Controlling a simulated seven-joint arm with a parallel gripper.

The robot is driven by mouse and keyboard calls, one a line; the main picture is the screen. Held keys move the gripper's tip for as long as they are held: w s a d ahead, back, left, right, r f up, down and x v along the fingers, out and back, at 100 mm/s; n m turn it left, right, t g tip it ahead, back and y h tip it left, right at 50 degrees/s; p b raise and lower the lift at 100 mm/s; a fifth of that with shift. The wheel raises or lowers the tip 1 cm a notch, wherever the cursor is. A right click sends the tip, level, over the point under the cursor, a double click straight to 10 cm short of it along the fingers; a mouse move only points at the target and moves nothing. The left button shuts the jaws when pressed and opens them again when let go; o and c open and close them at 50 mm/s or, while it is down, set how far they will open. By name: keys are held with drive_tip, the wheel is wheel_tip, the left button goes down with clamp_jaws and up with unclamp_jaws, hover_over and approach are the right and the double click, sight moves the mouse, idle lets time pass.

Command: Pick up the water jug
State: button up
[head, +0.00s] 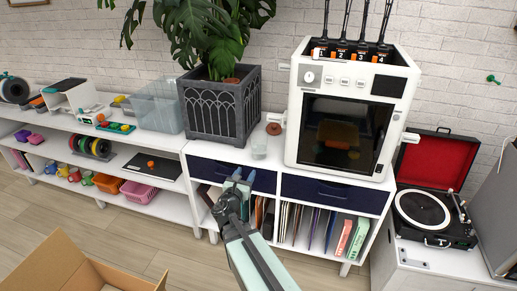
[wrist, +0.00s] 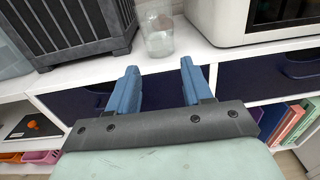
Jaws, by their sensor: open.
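A small clear glass vessel, which looks like the water jug (head: 259,149), stands upright on the white cabinet top between the dark planter and the white printer. In the wrist view the jug (wrist: 159,42) is just beyond the fingertips, near the top centre, with pale contents low inside. A handle cannot be made out. My gripper (head: 238,180) is in front of the cabinet's drawers, short of the jug and apart from it. In the wrist view my gripper (wrist: 160,72) has its two blue fingers spread, with nothing between them.
The dark grey planter (head: 223,108) stands close left of the jug, and the white printer (head: 345,105) close right. A clear bin (head: 157,107) is farther left. A record player (head: 432,213) is at the right. A cardboard box (head: 65,265) is on the floor.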

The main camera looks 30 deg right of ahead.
sight(254, 155)
drive_tip(key=x, duration=0.8)
drive_tip(key=shift+w+d, duration=0.1)
drive_tip(key=shift+d, duration=0.05)
drive_tip(key=shift+w+a+x, duration=0.1)
drive_tip(key=shift+w+x, duration=0.05)
drive_tip(key=shift+x, duration=1.15)
drive_tip(key=shift+w+a+x, duration=0.1)
drive_tip(key=shift+a+x, duration=0.05)
drive_tip(key=shift+x, duration=1.15)
drive_tip(key=shift+c, duration=0.2)
clamp_jaws()
